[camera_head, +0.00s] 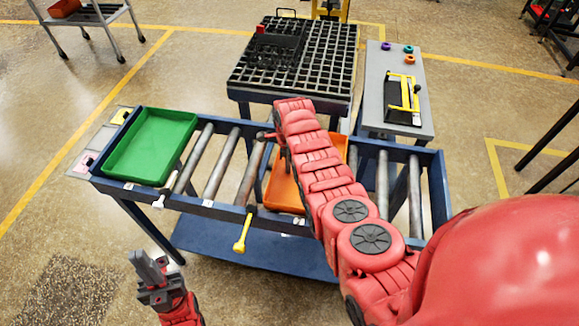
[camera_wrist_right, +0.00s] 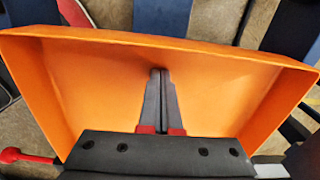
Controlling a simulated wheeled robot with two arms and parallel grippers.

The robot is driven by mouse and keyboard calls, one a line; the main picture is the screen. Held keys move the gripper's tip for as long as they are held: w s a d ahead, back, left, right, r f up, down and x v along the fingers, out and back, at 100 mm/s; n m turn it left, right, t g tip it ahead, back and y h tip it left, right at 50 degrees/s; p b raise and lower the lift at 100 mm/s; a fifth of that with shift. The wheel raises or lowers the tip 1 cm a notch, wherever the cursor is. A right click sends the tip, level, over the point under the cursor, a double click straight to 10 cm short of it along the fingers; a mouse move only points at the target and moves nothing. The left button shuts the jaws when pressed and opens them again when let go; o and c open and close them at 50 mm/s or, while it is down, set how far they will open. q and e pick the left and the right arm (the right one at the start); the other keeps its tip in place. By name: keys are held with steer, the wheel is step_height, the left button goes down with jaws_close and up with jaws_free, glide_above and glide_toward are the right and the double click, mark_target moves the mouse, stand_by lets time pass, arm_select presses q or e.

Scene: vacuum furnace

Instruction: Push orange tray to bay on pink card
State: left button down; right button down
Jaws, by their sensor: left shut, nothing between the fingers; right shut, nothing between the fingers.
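The orange tray (camera_head: 283,185) sits on the roller conveyor right of its middle, partly hidden by my right arm. The right wrist view shows the inside of the orange tray (camera_wrist_right: 90,85). My right gripper (camera_wrist_right: 160,72) is shut and empty, its fingertips over the tray's inside near one wall; I cannot tell whether they touch. In the head view my right arm hides most of this hand. A pink card (camera_head: 88,161) lies on a pale plate at the conveyor's left end. My left gripper (camera_head: 148,262) is shut and empty, low in front of the conveyor.
A green tray (camera_head: 150,146) occupies the conveyor's left end, near the pink card and a yellow card (camera_head: 121,116). Bare rollers (camera_head: 221,162) lie between the trays. A yellow-handled lever (camera_head: 242,232) sticks out in front. A black grid table (camera_head: 290,60) stands behind.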

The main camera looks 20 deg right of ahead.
steer(key=a+b, duration=0.1)
steer(key=w+a+b, duration=0.1)
steer(key=b, duration=0.1)
steer(key=shift+w+a+f, duration=0.2)
steer(key=shift+a+f, duration=0.05)
steer(key=shift+f, duration=0.05)
steer(key=shift+w+a+r, duration=0.1)
steer(key=shift+a+r, duration=0.05)
steer(key=shift+r, duration=0.15)
steer(key=shift+r, duration=0.15)
steer(key=shift+r, duration=0.6)
step_height(320, 180, up, 6)
steer(key=b, duration=0.3)
step_height(320, 180, up, 9)
glide_above(279, 170)
steer(key=shift+r+p, duration=0.4)
